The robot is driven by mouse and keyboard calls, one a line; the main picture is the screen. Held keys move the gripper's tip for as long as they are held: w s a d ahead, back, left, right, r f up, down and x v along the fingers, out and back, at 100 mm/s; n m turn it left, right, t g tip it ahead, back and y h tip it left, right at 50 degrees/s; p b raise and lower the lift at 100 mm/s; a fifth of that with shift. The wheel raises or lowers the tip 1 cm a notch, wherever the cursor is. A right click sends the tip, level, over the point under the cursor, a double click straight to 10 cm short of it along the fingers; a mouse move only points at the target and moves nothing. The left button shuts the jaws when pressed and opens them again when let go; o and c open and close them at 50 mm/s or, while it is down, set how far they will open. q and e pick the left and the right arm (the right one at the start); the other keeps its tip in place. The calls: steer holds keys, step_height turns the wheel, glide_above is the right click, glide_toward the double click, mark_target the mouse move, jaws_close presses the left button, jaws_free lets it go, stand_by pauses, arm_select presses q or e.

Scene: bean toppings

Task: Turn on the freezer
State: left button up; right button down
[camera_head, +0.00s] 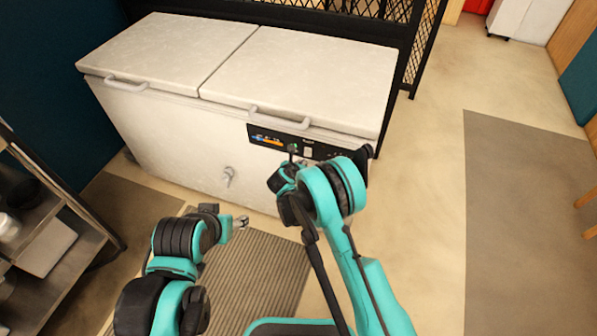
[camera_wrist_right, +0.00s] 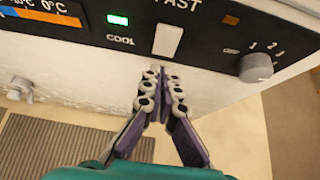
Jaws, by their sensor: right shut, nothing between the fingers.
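The white chest freezer (camera_head: 165,130) has two closed lids and a black control panel (camera_head: 262,135) at its front right. In the right wrist view the panel (camera_wrist_right: 205,35) shows a lit green light (camera_wrist_right: 118,19) above "COOL", a white switch (camera_wrist_right: 168,40) below "FAST", a dim orange light (camera_wrist_right: 231,20) and a round knob (camera_wrist_right: 256,68) marked OFF, 1, 2, 3. The knob's exact setting is unclear. My right gripper (camera_wrist_right: 162,75) is shut and empty, its tips just below the white switch; contact is unclear. My left gripper (camera_head: 243,221) is low in front of the freezer, its jaws too small to judge.
A metal shelf rack (camera_head: 60,215) stands at the left. A striped mat (camera_head: 265,270) lies before the freezer, and a drain tap (camera_head: 228,176) sticks out of its front. A black mesh partition (camera_head: 415,45) stands behind. Floor to the right is clear.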

mark_target(308, 153)
steer(key=shift+w+d+f+b, duration=0.1)
steer(key=shift+w+d+b, duration=0.1)
steer(key=shift+w, duration=0.4)
steer(key=shift+w+d+f+b, duration=0.1)
steer(key=shift+w+d, duration=0.1)
steer(key=shift+w, duration=0.4)
steer(key=shift+w+d, duration=0.1)
steer(key=shift+w, duration=0.15)
steer(key=shift+r, duration=0.1)
steer(key=shift+r+p, duration=0.3)
steer(key=shift+r, duration=0.45)
